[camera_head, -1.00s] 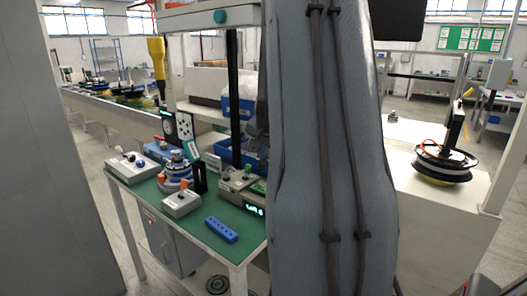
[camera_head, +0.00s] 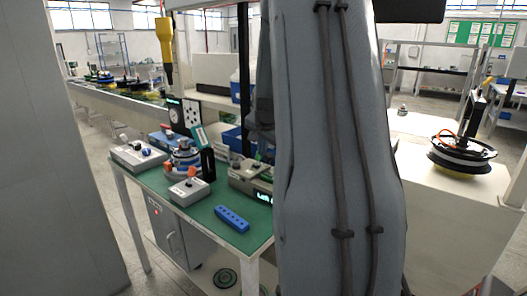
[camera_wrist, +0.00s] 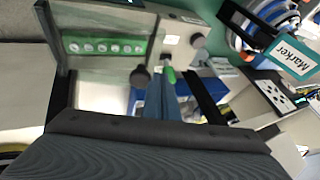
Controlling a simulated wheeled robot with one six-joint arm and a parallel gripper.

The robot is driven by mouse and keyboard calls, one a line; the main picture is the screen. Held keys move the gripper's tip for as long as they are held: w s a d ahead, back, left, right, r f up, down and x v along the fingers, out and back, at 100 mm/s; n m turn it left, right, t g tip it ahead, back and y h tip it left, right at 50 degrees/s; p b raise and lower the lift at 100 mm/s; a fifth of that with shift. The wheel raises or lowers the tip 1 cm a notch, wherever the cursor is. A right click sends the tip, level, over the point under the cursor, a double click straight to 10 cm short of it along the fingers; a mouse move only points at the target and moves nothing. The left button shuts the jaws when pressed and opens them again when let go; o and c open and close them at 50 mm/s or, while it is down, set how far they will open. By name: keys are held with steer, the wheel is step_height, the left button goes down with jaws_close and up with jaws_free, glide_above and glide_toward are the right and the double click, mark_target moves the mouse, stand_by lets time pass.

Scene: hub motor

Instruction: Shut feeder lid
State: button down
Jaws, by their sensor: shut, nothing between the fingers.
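In the wrist view, a see-through panel with a dark frame (camera_wrist: 110,72) stands at the upper left and looks like the feeder lid. A green strip with several round pale parts shows through it. I cannot tell its exact angle. My gripper (camera_wrist: 161,84) shows at the middle as narrow blue-grey fingers, shut and empty, to the right of the panel. A dark knob and a green button show close to the fingertips; contact cannot be told. In the head view my arm hides the gripper and the lid.
The green-topped bench (camera_head: 205,215) carries a blue block (camera_head: 232,218), a grey button box (camera_head: 189,191), a white control box (camera_head: 138,155) and a grey unit with a lit display (camera_head: 250,180). A hub motor (camera_head: 462,155) sits on the white counter at right. A grey wall stands at left.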

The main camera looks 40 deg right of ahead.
steer(key=shift+w+a+f+g+b, duration=0.1)
steer(key=shift+w+f+g+b, duration=0.2)
steer(key=shift+f+b, duration=0.4)
steer(key=shift+w+d+f+g+b, duration=0.1)
steer(key=shift+w+f+g+b, duration=0.25)
steer(key=shift+b, duration=0.6)
steer(key=shift+w+a+f+g+b, duration=0.1)
steer(key=shift+w+f+g+b, duration=0.05)
steer(key=shift+f+g+b, duration=0.55)
steer(key=shift+t, duration=0.25)
steer(key=shift+r, duration=0.2)
